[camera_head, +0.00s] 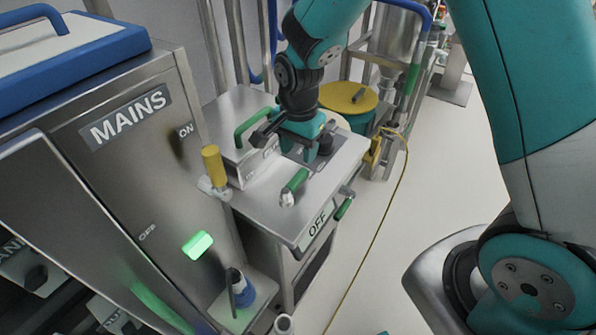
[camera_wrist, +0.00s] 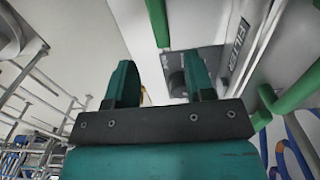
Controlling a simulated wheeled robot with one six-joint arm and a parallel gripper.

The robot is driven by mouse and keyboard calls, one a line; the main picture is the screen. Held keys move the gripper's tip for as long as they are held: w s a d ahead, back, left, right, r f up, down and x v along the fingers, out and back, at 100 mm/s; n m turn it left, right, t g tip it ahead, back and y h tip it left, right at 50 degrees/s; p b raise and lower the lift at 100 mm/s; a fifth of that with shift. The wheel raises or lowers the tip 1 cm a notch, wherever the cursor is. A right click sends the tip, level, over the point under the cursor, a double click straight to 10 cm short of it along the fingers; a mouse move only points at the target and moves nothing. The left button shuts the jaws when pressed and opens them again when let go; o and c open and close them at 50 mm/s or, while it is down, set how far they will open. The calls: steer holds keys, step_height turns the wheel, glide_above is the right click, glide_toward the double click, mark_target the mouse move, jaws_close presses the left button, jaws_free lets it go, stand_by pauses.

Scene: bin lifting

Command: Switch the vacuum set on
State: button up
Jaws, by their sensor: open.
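A steel unit (camera_head: 262,215) stands in the middle of the head view with an OFF label (camera_head: 318,222) on its front edge. I cannot tell from any lettering whether it is the vacuum set. A dark knob (camera_head: 325,143) sits on a grey plate on its top, beside my gripper (camera_head: 303,150). In the wrist view my gripper (camera_wrist: 160,80) is open, with its two teal fingers apart. The dark knob (camera_wrist: 177,84) shows beyond and between the fingertips, partly hidden by the right finger; I cannot tell whether they touch it. A green-handled lever (camera_head: 296,181) lies nearer on the top.
A steel MAINS cabinet (camera_head: 105,165) stands at left with a lit green lamp (camera_head: 198,245) and a yellow-gripped lever (camera_head: 213,165). A green-handled box (camera_head: 245,165) is left of my gripper. A yellow-topped drum (camera_head: 348,98) stands behind. A yellow cable (camera_head: 373,235) crosses clear floor.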

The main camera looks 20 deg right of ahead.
mark_target(299, 176)
step_height(299, 176, down, 8)
steer(key=shift+f+p, duration=0.1)
steer(key=shift+p, duration=0.3)
steer(key=shift+c, duration=0.5)
jaws_close()
